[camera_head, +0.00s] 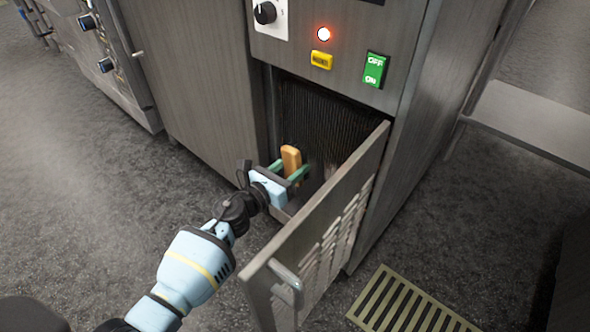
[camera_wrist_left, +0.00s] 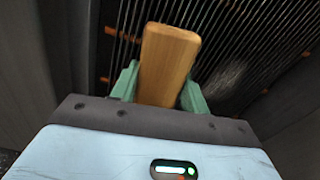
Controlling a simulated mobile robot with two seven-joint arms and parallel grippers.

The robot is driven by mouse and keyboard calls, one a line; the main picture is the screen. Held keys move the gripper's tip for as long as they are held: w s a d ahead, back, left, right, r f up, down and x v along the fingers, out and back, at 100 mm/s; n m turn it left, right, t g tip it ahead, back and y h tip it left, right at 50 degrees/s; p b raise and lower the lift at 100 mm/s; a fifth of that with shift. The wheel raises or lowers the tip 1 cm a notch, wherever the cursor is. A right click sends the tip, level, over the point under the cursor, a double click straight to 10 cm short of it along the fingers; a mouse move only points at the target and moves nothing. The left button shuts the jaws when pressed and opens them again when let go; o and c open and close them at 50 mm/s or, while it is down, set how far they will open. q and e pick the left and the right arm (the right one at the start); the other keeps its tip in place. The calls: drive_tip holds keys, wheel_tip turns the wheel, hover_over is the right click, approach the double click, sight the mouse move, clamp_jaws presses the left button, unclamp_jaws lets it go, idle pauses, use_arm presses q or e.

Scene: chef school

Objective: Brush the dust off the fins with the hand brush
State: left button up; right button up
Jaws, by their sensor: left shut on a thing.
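The dark vertical fins (camera_head: 318,115) fill the recess low in the steel cabinet; they also show behind the gripper in the left wrist view (camera_wrist_left: 228,28). A pale grey dust patch (camera_wrist_left: 228,76) lies on the fins right of the brush in the left wrist view. My left gripper (camera_head: 290,171) is shut on the wooden hand brush (camera_head: 291,158), in front of the fins. The brush handle (camera_wrist_left: 168,62) stands up between the green fingers in the left wrist view. The bristles are hidden, so I cannot tell whether they touch the fins. My right gripper is not in view.
The louvred panel door (camera_head: 322,235) stands open just right of my left arm, its handle (camera_head: 287,280) near the front. Above the recess are a red lamp (camera_head: 323,34), a yellow label (camera_head: 321,60) and a green switch (camera_head: 375,70). A floor grate (camera_head: 405,305) lies front right.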

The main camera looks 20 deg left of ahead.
sight(329, 170)
use_arm(q)
drive_tip(key=shift+r, duration=0.2)
drive_tip(key=shift+r+p, duration=0.7)
drive_tip(key=shift+p, duration=0.3)
drive_tip(key=shift+s+r, duration=0.1)
drive_tip(key=shift+r, duration=0.05)
drive_tip(key=shift+s+d+p, duration=0.15)
drive_tip(key=shift+s+d, duration=0.15)
drive_tip(key=shift+d, duration=0.65)
drive_tip(key=shift+s+d+p, duration=0.15)
drive_tip(key=shift+s+d, duration=0.1)
drive_tip(key=shift+d, duration=0.65)
drive_tip(key=shift+s+d, duration=0.35)
drive_tip(key=shift+d, duration=0.5)
drive_tip(key=shift+s+d, duration=0.3)
drive_tip(key=shift+d, duration=0.55)
drive_tip(key=shift+s+d, duration=0.1)
drive_tip(key=shift+d, duration=0.2)
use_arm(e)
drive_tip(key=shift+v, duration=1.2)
use_arm(q)
drive_tip(key=shift+d, duration=0.15)
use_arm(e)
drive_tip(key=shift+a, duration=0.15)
